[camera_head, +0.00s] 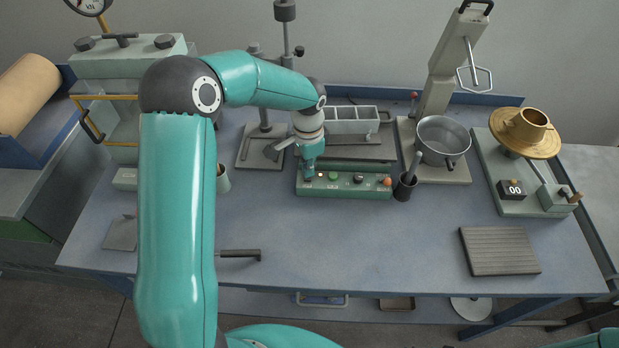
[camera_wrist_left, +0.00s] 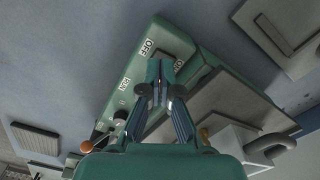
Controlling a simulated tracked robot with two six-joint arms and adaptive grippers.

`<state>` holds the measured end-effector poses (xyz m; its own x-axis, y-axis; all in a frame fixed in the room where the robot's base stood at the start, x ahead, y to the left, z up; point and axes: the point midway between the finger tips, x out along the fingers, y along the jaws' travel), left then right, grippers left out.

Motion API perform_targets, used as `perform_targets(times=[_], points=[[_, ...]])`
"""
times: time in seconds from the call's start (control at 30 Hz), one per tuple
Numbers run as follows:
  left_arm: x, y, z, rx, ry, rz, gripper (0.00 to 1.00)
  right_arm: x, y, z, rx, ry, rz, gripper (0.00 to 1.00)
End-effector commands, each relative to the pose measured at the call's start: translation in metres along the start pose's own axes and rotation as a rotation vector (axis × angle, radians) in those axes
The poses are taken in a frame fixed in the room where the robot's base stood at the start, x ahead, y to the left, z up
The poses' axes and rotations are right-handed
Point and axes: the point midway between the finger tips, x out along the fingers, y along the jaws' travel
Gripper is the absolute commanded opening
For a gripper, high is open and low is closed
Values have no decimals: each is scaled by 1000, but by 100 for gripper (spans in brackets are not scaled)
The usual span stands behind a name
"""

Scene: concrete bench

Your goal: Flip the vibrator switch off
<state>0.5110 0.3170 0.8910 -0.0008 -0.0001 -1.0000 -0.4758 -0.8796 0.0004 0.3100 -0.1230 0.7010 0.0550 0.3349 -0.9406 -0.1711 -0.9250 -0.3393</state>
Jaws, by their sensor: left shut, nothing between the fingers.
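The green vibrator control box (camera_head: 343,190) sits at the back middle of the bench, below the metal three-part mould. In the wrist view the box (camera_wrist_left: 172,40) shows OFF and ON labels on its top, with another label beyond. My left gripper (camera_head: 307,176) points down at the box's left end. In the wrist view its fingertips (camera_wrist_left: 160,74) are together and empty, at the panel between the OFF and ON labels. The switch lever is hidden behind the fingers, so its position and any contact cannot be told. My right gripper is out of view.
The metal mould (camera_head: 352,122) stands behind the box. A black cup (camera_head: 404,188) with a tool stands at its right end, near a metal bowl (camera_head: 443,135). A ribbed plate (camera_head: 499,251) lies front right. The bench front middle is clear.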

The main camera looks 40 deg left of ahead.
Motion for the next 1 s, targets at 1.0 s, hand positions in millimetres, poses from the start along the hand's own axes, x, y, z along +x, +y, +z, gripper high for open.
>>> perform_targets(times=[1.0], points=[[16, 0, 0, 1, 0, 0, 0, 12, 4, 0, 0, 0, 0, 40]])
